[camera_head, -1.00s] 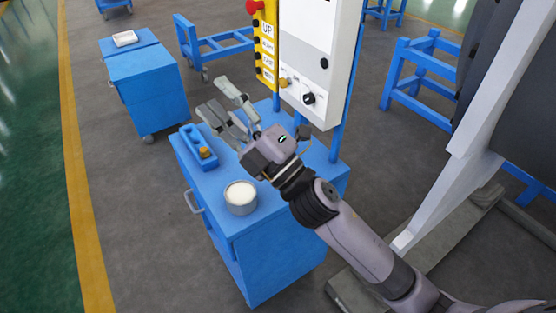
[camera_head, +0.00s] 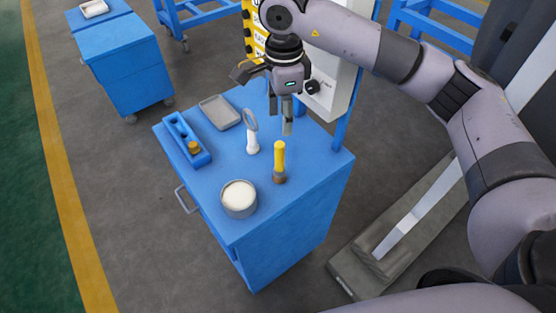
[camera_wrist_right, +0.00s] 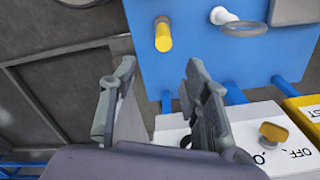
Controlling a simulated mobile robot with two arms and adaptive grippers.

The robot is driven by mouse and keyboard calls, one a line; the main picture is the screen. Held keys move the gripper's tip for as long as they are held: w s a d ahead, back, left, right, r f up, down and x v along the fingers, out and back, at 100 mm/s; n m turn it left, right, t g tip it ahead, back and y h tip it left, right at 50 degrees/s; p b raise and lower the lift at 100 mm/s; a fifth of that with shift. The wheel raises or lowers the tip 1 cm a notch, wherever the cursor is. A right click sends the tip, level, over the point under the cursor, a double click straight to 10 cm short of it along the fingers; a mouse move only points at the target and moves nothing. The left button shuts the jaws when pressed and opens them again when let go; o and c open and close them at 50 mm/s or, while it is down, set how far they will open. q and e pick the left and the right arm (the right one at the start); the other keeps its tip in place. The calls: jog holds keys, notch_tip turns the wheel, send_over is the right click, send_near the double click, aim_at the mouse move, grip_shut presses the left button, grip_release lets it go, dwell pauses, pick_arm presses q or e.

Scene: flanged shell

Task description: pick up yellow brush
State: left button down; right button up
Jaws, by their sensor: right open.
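The yellow brush (camera_head: 279,158) stands upright on the blue cabinet top, its brown lower end down, near the right front edge. It also shows in the right wrist view (camera_wrist_right: 163,38), at the top and beyond the fingers. My right gripper (camera_head: 266,102) is open and empty. It hangs over the back of the cabinet top, behind and above the brush, not touching it. In the right wrist view my right gripper's two fingers (camera_wrist_right: 160,66) are spread apart with a gap between them. My left gripper is in neither current view.
A white-handled ring tool (camera_head: 252,142) stands left of the brush. A round tin with pale contents (camera_head: 239,196), a blue holder (camera_head: 182,138) and a grey tray (camera_head: 220,112) share the blue cabinet top (camera_head: 313,165). A white control box (camera_head: 338,92) stands behind.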

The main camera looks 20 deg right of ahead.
aim_at(282, 146)
notch_tip(282, 146, down, 10)
jog(key=p, duration=0.3)
jog(key=shift+s, duration=0.1)
jog(key=shift+a+f+p, duration=0.1)
jog(key=shift+f+p, duration=0.3)
jog(key=shift+f, duration=0.05)
jog(key=f+p, duration=0.1)
jog(key=f, duration=0.2)
jog(key=f+p, duration=0.1)
jog(key=shift+w+a+f+p, duration=0.15)
jog(key=shift+w+a+p, duration=0.05)
jog(key=shift+w+p, duration=0.15)
jog(key=shift+f, duration=0.45)
grip_shut()
